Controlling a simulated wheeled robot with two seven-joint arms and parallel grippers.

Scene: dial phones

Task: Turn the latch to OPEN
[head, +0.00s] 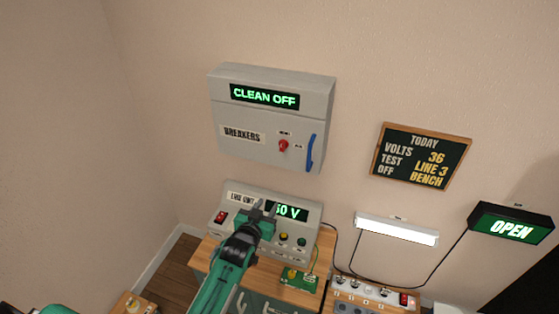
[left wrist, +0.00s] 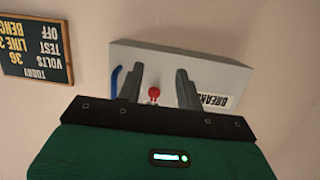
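A grey breaker box (head: 225,110) is on the wall, with a lit "CLEAN OFF" display and a "BREAKERS" label. A red knob (head: 283,146), which looks like the latch, is on its front between small labels too small to read. A blue handle (head: 310,152) is to its right. My left gripper (head: 264,208) is below the box, in front of the line unit. In the left wrist view its fingers (left wrist: 160,76) are apart and empty. The red knob (left wrist: 153,94) appears between them there, some distance away and untouched.
The grey line unit (head: 301,246) with a voltage display, partly hidden by my gripper, stands on a wooden bench (head: 203,256). A chalkboard (head: 421,156), a white lamp (head: 396,229) and a lit "OPEN" sign (head: 512,227) are to the right. The wall around the box is clear.

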